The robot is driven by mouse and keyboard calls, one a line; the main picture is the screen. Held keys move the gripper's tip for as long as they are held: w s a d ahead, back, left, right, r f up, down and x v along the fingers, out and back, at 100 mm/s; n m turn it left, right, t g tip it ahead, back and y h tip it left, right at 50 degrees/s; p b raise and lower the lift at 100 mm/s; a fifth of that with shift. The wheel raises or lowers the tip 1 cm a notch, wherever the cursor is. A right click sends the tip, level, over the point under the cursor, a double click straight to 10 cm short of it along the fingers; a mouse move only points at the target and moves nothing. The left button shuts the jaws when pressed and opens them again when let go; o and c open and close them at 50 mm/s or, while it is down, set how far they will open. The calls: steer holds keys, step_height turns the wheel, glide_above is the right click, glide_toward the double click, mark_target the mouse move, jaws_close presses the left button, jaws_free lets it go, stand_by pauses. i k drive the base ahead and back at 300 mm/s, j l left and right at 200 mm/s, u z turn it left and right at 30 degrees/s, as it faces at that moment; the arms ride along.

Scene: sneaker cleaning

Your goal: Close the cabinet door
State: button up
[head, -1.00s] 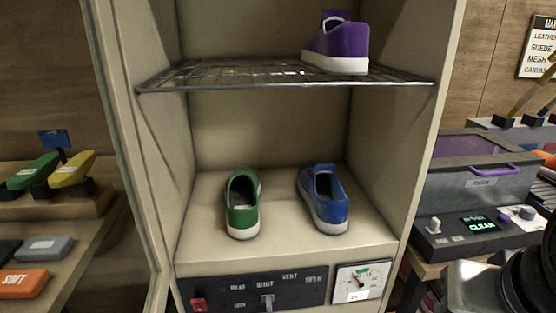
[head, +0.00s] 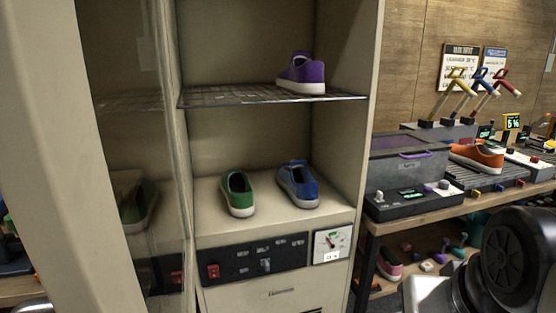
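The beige cabinet (head: 286,276) stands open in the middle of the head view. Its glass door (head: 140,70) with a pale frame is swung out on the left side, toward me. A purple sneaker (head: 306,76) sits on the wire shelf (head: 230,96). A green sneaker (head: 238,193) and a blue sneaker (head: 298,186) stand on the cabinet floor. A control panel (head: 252,259) and a dial gauge (head: 332,244) are below them. A dark part of my arm shows at the lower right. My gripper is out of view.
To the right, a wooden bench (head: 440,207) holds a clear-lidded box (head: 412,150), a control unit and an orange sneaker (head: 478,154). A pink sneaker (head: 388,264) lies on the shelf below. The open door takes up the left side.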

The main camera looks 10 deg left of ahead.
mark_target(57, 190)
steer(key=k+j+u, duration=0.2)
steer(key=k+j, duration=0.55)
